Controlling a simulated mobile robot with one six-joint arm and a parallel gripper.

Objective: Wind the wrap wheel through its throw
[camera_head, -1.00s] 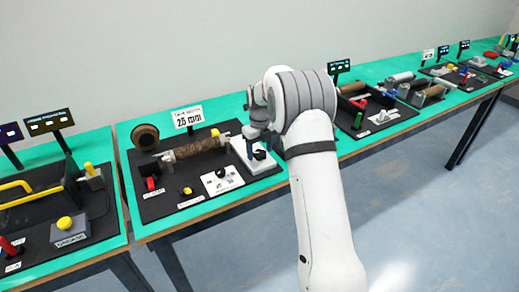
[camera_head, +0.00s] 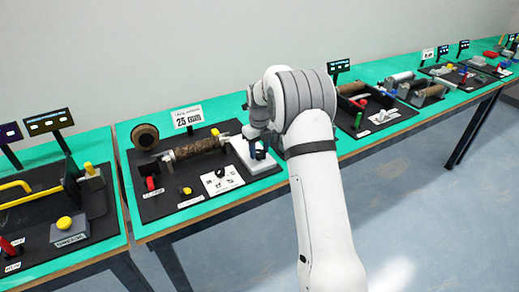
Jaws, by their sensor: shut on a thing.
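The wrap station is a dark board (camera_head: 165,205) on a green table, with a brown ribbed roller (camera_head: 197,149) lying across it. At its right end is a white plate (camera_head: 237,177). My gripper (camera_head: 256,150) points down over this plate, beside the roller's right end. It is shut on a small dark piece, which I take to be the wrap wheel; my fingers and arm hide most of it, so its turn angle cannot be told.
A sign reading 25 mm (camera_head: 188,117) stands behind the roller. A red knob (camera_head: 151,183), a yellow button (camera_head: 187,190) and a white dial card (camera_head: 222,180) are on the board. Other stations stand left and right. The floor in front is clear.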

